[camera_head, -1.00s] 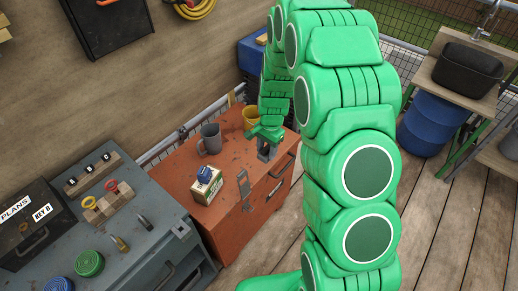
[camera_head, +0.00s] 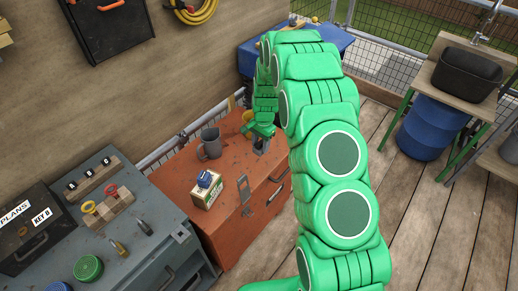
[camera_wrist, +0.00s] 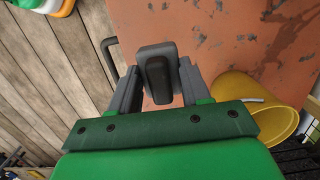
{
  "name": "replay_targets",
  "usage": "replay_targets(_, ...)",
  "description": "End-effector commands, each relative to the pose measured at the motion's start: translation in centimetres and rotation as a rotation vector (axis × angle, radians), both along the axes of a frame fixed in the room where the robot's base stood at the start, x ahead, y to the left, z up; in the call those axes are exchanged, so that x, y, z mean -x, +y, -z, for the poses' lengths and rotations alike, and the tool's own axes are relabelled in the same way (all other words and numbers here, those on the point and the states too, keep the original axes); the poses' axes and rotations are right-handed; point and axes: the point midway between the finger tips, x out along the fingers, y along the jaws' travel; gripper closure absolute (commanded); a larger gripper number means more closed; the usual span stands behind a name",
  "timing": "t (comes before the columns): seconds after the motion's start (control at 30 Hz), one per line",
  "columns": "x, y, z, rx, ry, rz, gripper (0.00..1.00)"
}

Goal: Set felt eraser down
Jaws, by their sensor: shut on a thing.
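My gripper (camera_head: 262,143) is over the right part of the orange chest's top. In the wrist view its two grey fingers (camera_wrist: 153,85) are shut on the felt eraser (camera_wrist: 156,50), a dark grey block with a blackish raised grip. In the head view the eraser is small and partly hidden by my gripper. I cannot tell whether it touches the chest top (camera_wrist: 225,50).
A yellow mug (camera_wrist: 240,95) is close beside my gripper and partly hidden in the head view. A metal latch (camera_head: 245,190) is at the chest's front edge.

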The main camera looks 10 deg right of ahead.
Motion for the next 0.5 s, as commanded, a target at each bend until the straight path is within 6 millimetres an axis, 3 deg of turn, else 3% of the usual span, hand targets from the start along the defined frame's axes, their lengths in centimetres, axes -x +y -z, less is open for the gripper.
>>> replay_targets(0.2,-1.7,0.1,2.0,0.0,-0.001,0.0,0.83)
replay_targets(0.5,-2.8,0.2,3.2,0.0,-0.003,0.0,0.83)
